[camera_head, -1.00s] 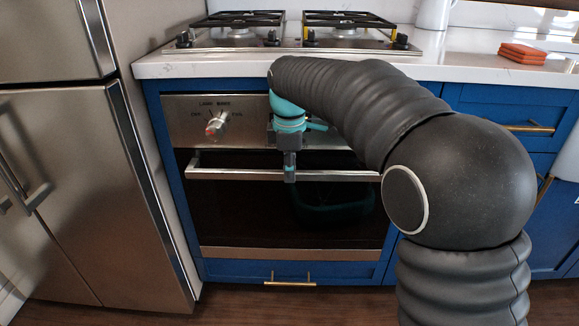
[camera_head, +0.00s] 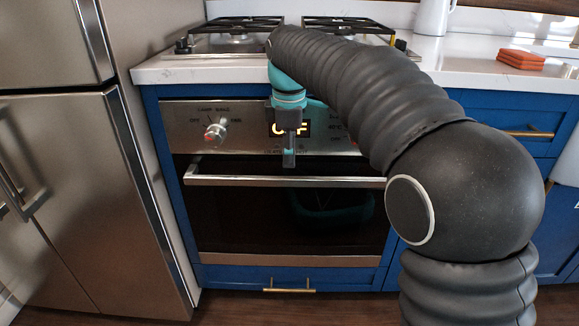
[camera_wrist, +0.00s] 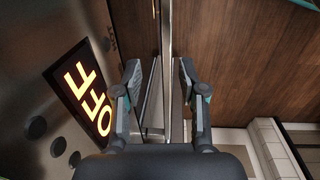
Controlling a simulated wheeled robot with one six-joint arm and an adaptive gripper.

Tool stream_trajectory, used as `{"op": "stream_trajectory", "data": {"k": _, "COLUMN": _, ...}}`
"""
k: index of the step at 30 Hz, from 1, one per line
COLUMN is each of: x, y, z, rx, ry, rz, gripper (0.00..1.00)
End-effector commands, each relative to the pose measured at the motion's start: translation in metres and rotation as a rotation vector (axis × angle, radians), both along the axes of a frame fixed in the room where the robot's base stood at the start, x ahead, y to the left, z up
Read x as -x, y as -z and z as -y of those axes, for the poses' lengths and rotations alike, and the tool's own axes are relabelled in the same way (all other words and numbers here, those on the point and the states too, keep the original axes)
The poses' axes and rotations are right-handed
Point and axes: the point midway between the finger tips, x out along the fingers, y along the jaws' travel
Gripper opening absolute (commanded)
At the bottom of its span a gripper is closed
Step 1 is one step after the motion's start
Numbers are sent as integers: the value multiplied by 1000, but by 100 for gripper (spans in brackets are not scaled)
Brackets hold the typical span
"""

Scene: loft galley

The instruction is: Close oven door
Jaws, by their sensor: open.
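The oven door (camera_head: 235,220) has dark glass and stands upright, near flush with the oven front; I cannot tell if a small gap remains. Its steel bar handle (camera_head: 240,181) runs across the top of the door. My gripper (camera_head: 289,163) points down in front of the control panel, its tips just above the handle in the head view. In the wrist view my gripper (camera_wrist: 158,64) is open, and the handle bar (camera_wrist: 167,60) shows between its two fingers. I cannot tell whether they touch it.
The control panel (camera_head: 180,140) has a knob (camera_head: 214,131) and a lit OFF display (camera_head: 290,129). The counter and gas cooktop (camera_head: 236,45) are above. A steel fridge (camera_head: 100,200) stands close on the left, and blue drawers (camera_head: 500,130) are on the right.

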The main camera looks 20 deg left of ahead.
Motion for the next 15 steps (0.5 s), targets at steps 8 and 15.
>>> {"op": "stream_trajectory", "data": {"k": 8, "x": 2, "y": -45, "z": 2, "rx": -2, "ry": 2, "rz": 4, "gripper": 42}}
{"op": "stream_trajectory", "data": {"k": 15, "x": 4, "y": -57, "z": 3, "rx": 1, "ry": 2, "rz": 1, "gripper": 42}}
